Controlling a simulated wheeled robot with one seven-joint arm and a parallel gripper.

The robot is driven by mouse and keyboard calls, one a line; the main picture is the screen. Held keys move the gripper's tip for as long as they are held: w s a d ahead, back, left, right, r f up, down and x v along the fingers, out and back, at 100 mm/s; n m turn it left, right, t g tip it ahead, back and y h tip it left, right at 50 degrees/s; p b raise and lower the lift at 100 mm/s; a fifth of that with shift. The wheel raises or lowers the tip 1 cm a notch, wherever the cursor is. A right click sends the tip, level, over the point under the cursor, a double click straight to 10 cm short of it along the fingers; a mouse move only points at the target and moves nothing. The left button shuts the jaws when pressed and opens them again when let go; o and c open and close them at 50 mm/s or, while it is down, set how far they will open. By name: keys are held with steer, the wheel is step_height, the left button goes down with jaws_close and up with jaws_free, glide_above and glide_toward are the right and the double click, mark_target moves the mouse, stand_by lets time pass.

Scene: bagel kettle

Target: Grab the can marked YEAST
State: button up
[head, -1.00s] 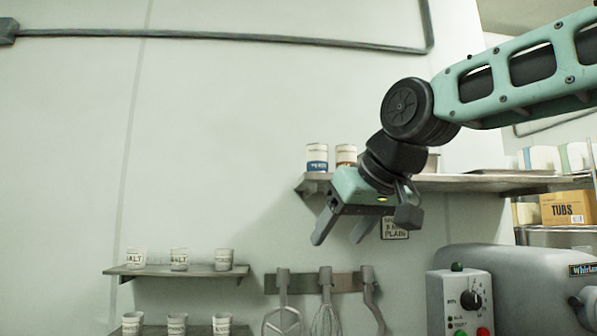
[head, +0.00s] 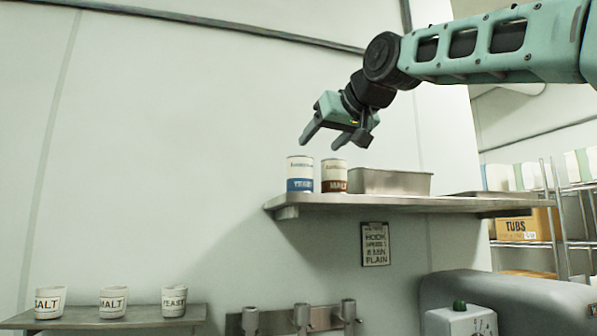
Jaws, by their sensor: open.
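A can with a blue band (head: 300,174) stands upright at the left end of the upper shelf (head: 400,203); its lettering seems to read YEAST. A can with a brown band marked MALT (head: 334,176) stands just right of it. My gripper (head: 334,143) is open and empty, above the two cans and apart from them, with its fingers pointing down and left. A small white cup, seemingly marked YEAST (head: 174,302), stands at the right of the lower shelf (head: 140,320).
A metal pan (head: 392,182) stands right of the cans. Two more white cups, one marked MALT (head: 113,303) and one ending in ALT (head: 50,302), stand on the lower shelf. A sign (head: 375,244) hangs below the upper shelf. The wall left of the cans is clear.

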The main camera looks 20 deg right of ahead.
mark_target(302, 159)
steer(key=p+x, duration=0.1)
steer(key=x, duration=0.4)
steer(key=shift+w+f+p, duration=0.1)
steer(key=shift+w+p, duration=0.25)
steer(key=shift+p, duration=0.05)
steer(key=p+x, duration=0.3)
steer(key=x, duration=0.1)
steer(key=shift+a+r, duration=0.1)
steer(key=shift+r, duration=0.2)
steer(key=shift+w+a+f, duration=0.1)
steer(key=shift+w+f, duration=0.2)
steer(key=shift+w, duration=0.35)
steer(key=c, duration=0.8)
